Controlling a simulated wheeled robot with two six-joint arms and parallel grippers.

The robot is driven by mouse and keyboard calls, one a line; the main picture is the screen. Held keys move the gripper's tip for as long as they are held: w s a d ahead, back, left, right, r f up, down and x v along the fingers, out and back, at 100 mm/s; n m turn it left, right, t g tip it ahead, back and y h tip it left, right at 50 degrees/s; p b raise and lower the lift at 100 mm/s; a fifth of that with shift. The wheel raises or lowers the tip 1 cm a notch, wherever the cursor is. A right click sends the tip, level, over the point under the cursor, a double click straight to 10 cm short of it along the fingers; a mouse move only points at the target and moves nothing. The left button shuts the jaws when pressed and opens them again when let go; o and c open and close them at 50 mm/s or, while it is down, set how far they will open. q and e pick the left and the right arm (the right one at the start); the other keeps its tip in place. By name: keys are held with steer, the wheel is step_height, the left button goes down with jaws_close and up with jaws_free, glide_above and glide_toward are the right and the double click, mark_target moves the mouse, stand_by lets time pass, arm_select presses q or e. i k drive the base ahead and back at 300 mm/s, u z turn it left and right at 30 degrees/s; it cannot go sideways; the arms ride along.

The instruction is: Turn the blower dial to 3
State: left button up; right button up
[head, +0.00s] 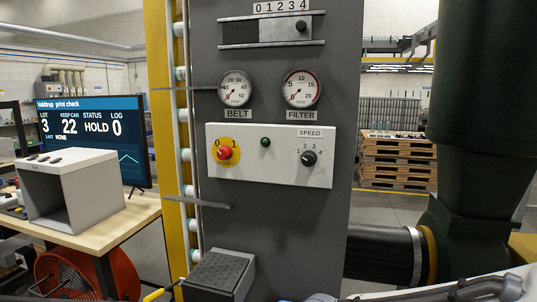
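A black dial (309,158) marked SPEED, with numbers 1 to 4 around its top, sits at the right of a white control panel (270,177). No label on it reads blower. A pale mark on the dial seems to lean to the upper left, but it is too small to tell the number it points to. A red knob (225,153) on a yellow plate marked 0 and 1 is at the panel's left. A dark green light (265,142) sits between them. No gripper fingers show at the panel or elsewhere in the head view.
Gauges marked BELT (236,89) and FILTER (302,88) are above the panel. A dark box (219,274) juts out below. A large dark green duct (478,120) stands at right with a black hose (383,255). The space before the panel looks clear.

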mark_target(309, 158)
steer(key=k, duration=1.05)
steer(key=u, duration=0.8)
steer(key=i, duration=0.9)
steer(key=z, duration=0.8)
steer(key=i, duration=0.65)
steer(key=z, duration=0.7)
